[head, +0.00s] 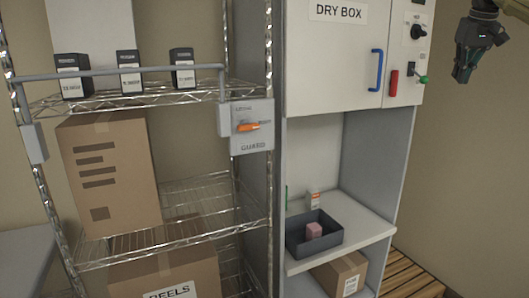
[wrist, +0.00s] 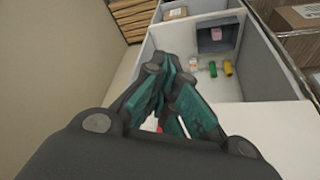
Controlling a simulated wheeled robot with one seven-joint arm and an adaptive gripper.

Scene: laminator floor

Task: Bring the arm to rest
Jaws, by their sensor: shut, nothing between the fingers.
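My gripper (head: 464,66) hangs at the top right of the head view, to the right of the dry box cabinet and apart from it. Its dark and teal fingers (wrist: 172,88) fill the middle of the wrist view. They are closed together with nothing between them. Part of my arm shows at the top right corner of the head view.
The dry box cabinet (head: 325,60) has a blue handle (head: 376,70), a red handle (head: 394,83) and a green-tipped lever (head: 422,79). A dark bin (head: 300,247) with a pink block (head: 314,230) sits on its shelf. A wire rack (head: 190,193) stands left. Space around my gripper looks clear.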

